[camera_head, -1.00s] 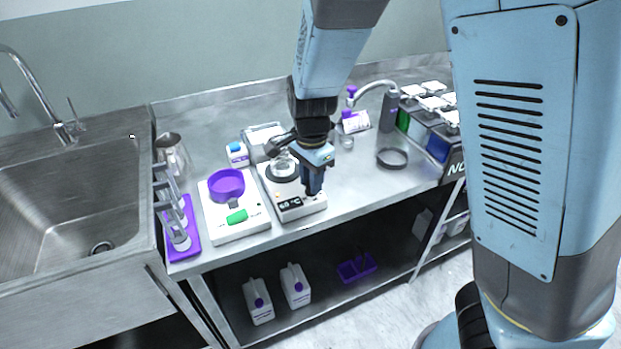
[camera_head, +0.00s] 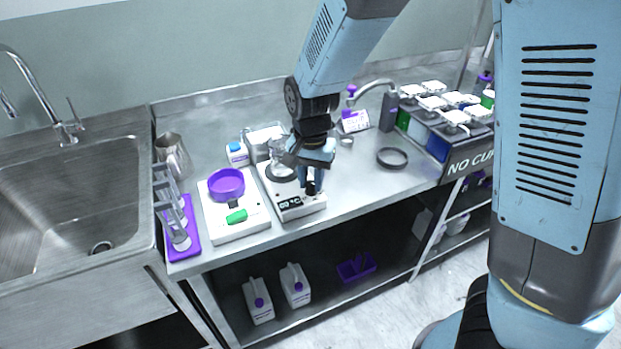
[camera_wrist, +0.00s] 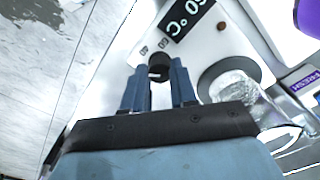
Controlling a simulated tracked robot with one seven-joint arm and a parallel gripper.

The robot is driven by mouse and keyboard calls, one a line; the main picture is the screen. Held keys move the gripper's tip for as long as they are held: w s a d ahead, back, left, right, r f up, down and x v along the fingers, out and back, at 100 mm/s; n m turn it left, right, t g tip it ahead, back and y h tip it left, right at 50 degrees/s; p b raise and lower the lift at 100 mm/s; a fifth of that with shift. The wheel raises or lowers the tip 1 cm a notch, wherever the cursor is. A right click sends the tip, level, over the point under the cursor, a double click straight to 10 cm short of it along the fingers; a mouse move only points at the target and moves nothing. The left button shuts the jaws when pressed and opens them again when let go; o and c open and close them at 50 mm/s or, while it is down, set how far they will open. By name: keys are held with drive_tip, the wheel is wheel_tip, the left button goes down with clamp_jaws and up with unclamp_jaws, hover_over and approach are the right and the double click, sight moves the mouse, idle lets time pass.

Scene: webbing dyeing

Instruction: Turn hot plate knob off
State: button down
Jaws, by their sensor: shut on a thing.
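The hot plate (camera_head: 298,209) is a white unit with a dark display at its front, on the steel counter. In the wrist view its display (camera_wrist: 187,17) shows digits and °C. The black knob (camera_wrist: 160,66) sits beside the display, between the tips of my gripper (camera_wrist: 160,82). My gripper is shut on the knob; the body camera also shows my gripper (camera_head: 312,186) over the hot plate's front right. A glass vessel (camera_wrist: 240,88) stands on the round plate (camera_wrist: 222,72). The knob's pointer mark cannot be made out.
A white scale (camera_head: 246,222) with a purple bowl (camera_head: 226,183) and a green item stands to the left. A purple rack (camera_head: 183,243) is beside the sink (camera_head: 70,190). A dark ring (camera_head: 392,158) lies to the right, with clear counter around it.

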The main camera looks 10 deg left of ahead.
sight(312, 183)
drive_tip(key=n, duration=0.4)
drive_tip(key=shift+n, duration=0.4)
idle(0.4)
drive_tip(key=c, duration=0.9)
unclamp_jaws()
drive_tip(key=shift+r, duration=0.1)
wheel_tip(312, 183, up, 14)
drive_tip(key=shift+f, duration=0.25)
